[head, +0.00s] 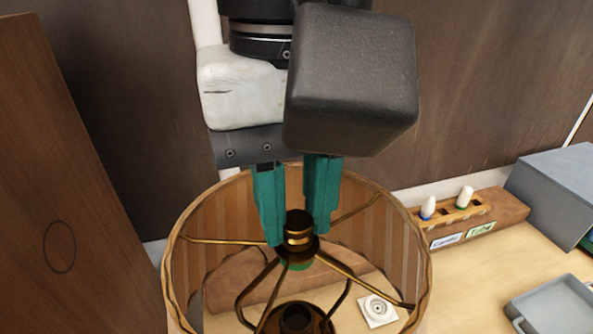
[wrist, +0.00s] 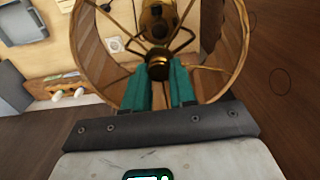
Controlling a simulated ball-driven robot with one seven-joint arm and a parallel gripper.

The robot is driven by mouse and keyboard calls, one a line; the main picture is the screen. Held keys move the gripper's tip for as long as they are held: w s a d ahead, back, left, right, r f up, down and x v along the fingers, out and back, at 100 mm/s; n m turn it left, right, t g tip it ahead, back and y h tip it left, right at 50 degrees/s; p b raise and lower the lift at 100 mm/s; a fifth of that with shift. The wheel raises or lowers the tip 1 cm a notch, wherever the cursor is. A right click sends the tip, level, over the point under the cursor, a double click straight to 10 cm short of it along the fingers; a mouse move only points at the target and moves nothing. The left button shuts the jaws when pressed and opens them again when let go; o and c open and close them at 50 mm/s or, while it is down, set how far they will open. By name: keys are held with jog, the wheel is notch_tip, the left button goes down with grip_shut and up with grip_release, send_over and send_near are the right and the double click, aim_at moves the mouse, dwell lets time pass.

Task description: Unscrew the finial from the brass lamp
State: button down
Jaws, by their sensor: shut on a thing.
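The finial (head: 298,226) is a dark, short cylinder with a brass band, at the hub of the shade's spokes in the head view. It also shows in the wrist view (wrist: 158,68). My gripper (head: 299,236) has come down from above into the shade opening. Its two teal fingers are shut on the finial, one on each side, as the wrist view (wrist: 159,84) also shows. The brass lamp (head: 296,318) stands below, inside the pleated tan shade (head: 398,245). Its socket shows in part, with the wire frame rising to the hub.
A wooden rack (head: 495,212) with two small bulbs and labels stands at the right, by a grey-blue box (head: 560,185). A grey tray (head: 556,307) lies at the lower right. A white square fitting (head: 378,310) is beside the lamp. A tall wooden panel (head: 60,180) stands left.

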aim_at(290, 221)
jog(key=n, duration=0.3)
jog(key=n, duration=0.5)
jog(key=shift+s+a, duration=0.1)
jog(key=shift+a, duration=0.05)
jog(key=n, duration=0.3)
jog(key=shift+n, duration=0.3)
jog(key=shift+n, duration=0.5)
jog(key=n, duration=0.4)
jog(key=shift+s+r, duration=0.1)
jog(key=shift+s, duration=0.05)
jog(key=shift+r, duration=1.75)
